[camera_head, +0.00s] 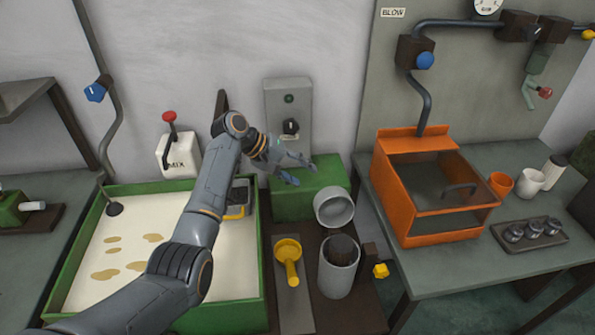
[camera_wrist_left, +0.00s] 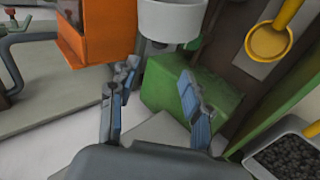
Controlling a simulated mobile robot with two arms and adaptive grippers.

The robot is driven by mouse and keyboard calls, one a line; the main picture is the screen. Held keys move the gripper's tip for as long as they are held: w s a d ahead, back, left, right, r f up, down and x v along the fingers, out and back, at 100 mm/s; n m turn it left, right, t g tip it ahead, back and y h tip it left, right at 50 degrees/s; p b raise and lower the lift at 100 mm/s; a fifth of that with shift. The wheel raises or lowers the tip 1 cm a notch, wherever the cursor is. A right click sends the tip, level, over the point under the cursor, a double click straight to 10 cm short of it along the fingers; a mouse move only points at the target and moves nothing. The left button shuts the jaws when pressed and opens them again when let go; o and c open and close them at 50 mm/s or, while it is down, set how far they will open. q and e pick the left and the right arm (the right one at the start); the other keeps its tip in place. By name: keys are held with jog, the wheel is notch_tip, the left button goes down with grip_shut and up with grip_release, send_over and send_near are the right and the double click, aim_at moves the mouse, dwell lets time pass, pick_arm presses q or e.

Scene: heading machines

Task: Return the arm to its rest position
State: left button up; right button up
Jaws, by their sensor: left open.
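My left arm comes in from the lower left in the head view and reaches across the green-rimmed tray. My left gripper (camera_head: 300,169) is open and empty, in front of the grey control box and over the left part of the green block (camera_head: 322,183). In the left wrist view the two blue-padded fingers (camera_wrist_left: 155,105) stand well apart, with the green block (camera_wrist_left: 175,92) beyond them. Nothing is between the fingers. My right arm and gripper do not show.
The green tray (camera_head: 256,270) holds pale liquid with brown patches. Near the gripper are the grey control box (camera_head: 287,95), a grey cylinder (camera_head: 338,270) and a yellow scoop (camera_head: 289,252). An orange box (camera_head: 411,215) stands on the right table, with cups beside it.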

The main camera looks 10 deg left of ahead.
pick_arm(q)
jog(key=shift+s+a+r, duration=0.1)
jog(key=shift+a+r, duration=0.1)
jog(key=shift+r, duration=0.1)
